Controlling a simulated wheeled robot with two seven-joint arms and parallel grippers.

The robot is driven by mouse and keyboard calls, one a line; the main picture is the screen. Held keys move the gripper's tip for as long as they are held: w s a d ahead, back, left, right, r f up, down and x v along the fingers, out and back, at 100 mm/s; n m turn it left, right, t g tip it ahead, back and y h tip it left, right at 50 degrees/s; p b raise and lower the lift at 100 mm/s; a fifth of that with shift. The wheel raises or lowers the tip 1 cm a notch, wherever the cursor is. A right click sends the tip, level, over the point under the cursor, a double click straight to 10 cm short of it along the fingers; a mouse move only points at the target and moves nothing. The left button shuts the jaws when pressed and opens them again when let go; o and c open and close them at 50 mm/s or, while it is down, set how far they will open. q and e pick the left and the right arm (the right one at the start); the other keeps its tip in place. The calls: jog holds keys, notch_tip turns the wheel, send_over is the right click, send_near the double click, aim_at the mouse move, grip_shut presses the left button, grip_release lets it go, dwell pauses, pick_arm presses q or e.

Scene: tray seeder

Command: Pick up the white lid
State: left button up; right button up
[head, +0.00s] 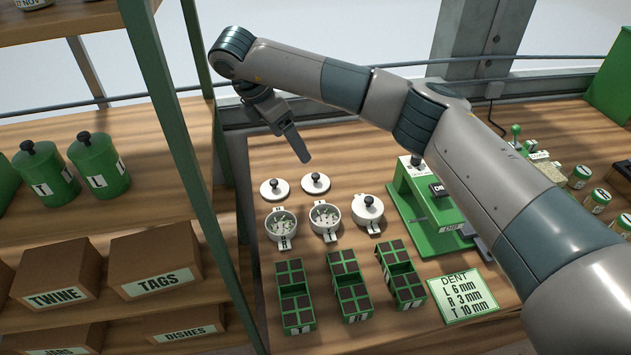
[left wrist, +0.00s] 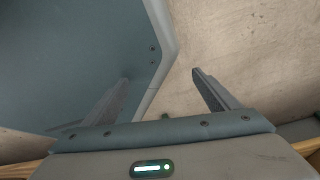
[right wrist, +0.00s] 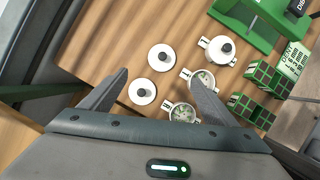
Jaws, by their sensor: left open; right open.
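Two white lids with black knobs lie flat on the bench behind the pots: a left lid (head: 275,190) and a right lid (head: 315,184). They also show in the right wrist view as one lid (right wrist: 142,93) and another lid (right wrist: 160,60). A third white lid (head: 368,210) sits on the rightmost pot. The other two white pots (head: 281,238) (head: 324,231) are uncovered, with small contents inside. My right gripper (head: 300,148) is open and empty above and behind the loose lids. My left gripper (left wrist: 160,78) is open and empty, outside the head view.
A green press (head: 425,205) stands right of the pots. Green seed trays (head: 293,293) and a DENT card (head: 464,292) lie in front. A green-framed shelf (head: 165,100) with boxes and canisters is at left. Small jars (head: 578,177) stand at far right.

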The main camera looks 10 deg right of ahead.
jog(key=x, duration=0.4)
jog(key=p, duration=0.3)
send_over(314, 176)
jog(key=a, duration=0.3)
jog(key=f, duration=0.5)
jog(key=shift+s+d+f, duration=0.2)
jog(key=shift+s+f, duration=0.05)
jog(key=shift+f, duration=0.05)
pick_arm(q)
jog(key=s+a+r+g, duration=0.1)
jog(key=s+a, duration=0.1)
jog(key=s, duration=0.4)
jog(key=shift+a+r+g+y, duration=0.25)
jog(key=shift+r+g+y, duration=0.05)
jog(key=shift+r+g, duration=0.1)
pick_arm(e)
jog(key=shift+f, duration=0.25)
jog(key=shift+d+f+p, duration=0.45)
jog(key=shift+f+p, duration=0.1)
jog(key=shift+p, duration=0.25)
jog(key=p+x, duration=0.1)
jog(key=x, duration=0.2)
jog(key=shift+d, duration=0.15)
jog(key=shift+w+d+f+p, duration=0.1)
jog(key=shift+f+p, duration=0.2)
jog(key=shift+f, duration=0.1)
pick_arm(q)
notch_tip(314, 176, up, 3)
jog(key=shift+w, duration=0.1)
